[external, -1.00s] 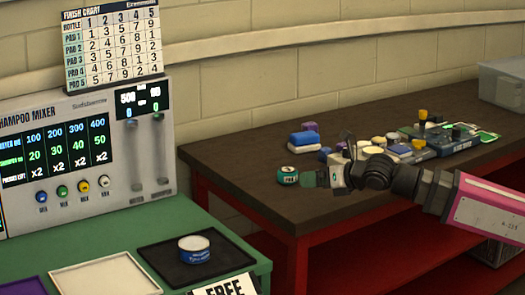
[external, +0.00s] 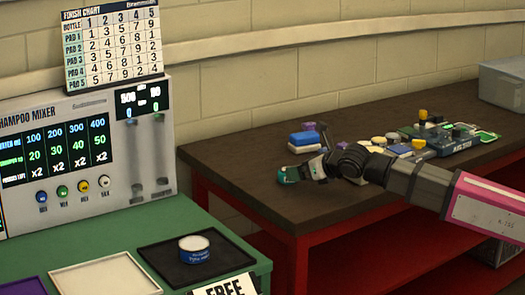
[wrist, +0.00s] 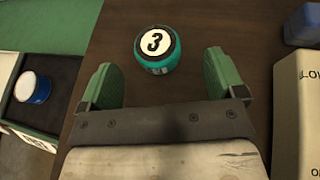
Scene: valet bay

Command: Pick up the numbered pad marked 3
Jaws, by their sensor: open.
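The numbered pad marked 3 (wrist: 157,49) is a round teal pad with a white top bearing a black 3. In the wrist view it sits on the dark wooden bench, just ahead of and between the fingertips. My gripper (wrist: 163,72) has two green fingers spread open, with the pad not between them but slightly beyond their tips.
A blue block (external: 304,138) lies behind my gripper. A white box (wrist: 301,105) is at the right in the wrist view. Several pads and a tool tray (external: 440,138) lie farther right. A blue tin (external: 194,249) stands on a black tray (external: 158,257) on the green counter.

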